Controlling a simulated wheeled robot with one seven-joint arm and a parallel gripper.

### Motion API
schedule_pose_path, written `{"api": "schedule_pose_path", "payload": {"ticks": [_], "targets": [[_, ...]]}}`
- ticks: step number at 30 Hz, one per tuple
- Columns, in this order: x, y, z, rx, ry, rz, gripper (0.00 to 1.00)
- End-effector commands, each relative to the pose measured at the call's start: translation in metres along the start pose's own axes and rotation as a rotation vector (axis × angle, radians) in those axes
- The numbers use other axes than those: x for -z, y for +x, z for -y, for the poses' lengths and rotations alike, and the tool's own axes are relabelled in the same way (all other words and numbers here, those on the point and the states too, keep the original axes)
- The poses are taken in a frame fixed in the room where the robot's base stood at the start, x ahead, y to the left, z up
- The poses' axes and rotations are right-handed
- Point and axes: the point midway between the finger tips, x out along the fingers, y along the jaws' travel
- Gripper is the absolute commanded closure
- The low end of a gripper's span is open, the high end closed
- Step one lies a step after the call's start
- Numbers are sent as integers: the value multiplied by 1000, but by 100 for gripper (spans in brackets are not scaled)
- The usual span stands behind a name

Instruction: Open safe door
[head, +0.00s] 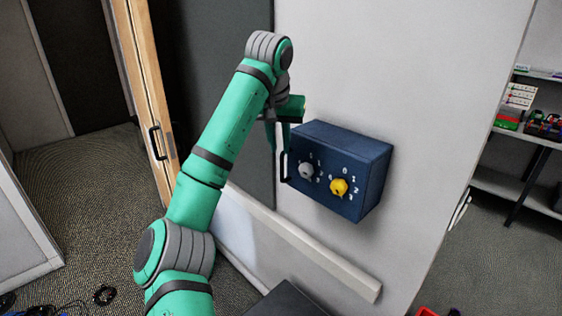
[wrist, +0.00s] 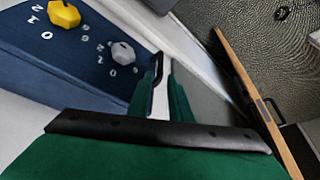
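The safe (head: 340,168) is a dark blue box on the white wall. Its front has a grey knob (head: 306,171), a yellow knob (head: 339,187) and a black bar handle (head: 284,166) at the left edge. The door looks shut. My gripper (head: 278,148) points down at the handle's upper end. In the wrist view, the green fingers of my gripper (wrist: 161,85) are apart, with the handle (wrist: 158,68) at their tips, close to the left finger. I cannot tell whether they touch it. The grey knob (wrist: 122,52) and yellow knob (wrist: 64,14) also show there.
A dark grey panel (head: 215,60) and a wooden-edged door (head: 148,90) stand left of the safe. A pale rail (head: 300,240) runs along the wall below it. Shelves (head: 520,190) with small items stand at the right. Open carpet lies at the left.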

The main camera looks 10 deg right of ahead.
Motion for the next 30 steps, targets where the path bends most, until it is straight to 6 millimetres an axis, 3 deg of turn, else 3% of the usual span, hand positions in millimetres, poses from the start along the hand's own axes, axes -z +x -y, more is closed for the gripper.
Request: {"api": "schedule_pose_path", "payload": {"ticks": [5,18,24,30], "targets": [[-1,19,2,-2,-2,2,81],[0,90,0,0,-1,2,81],[0,105,-1,-1,0,1,81],[0,108,-1,-1,1,0,81]]}}
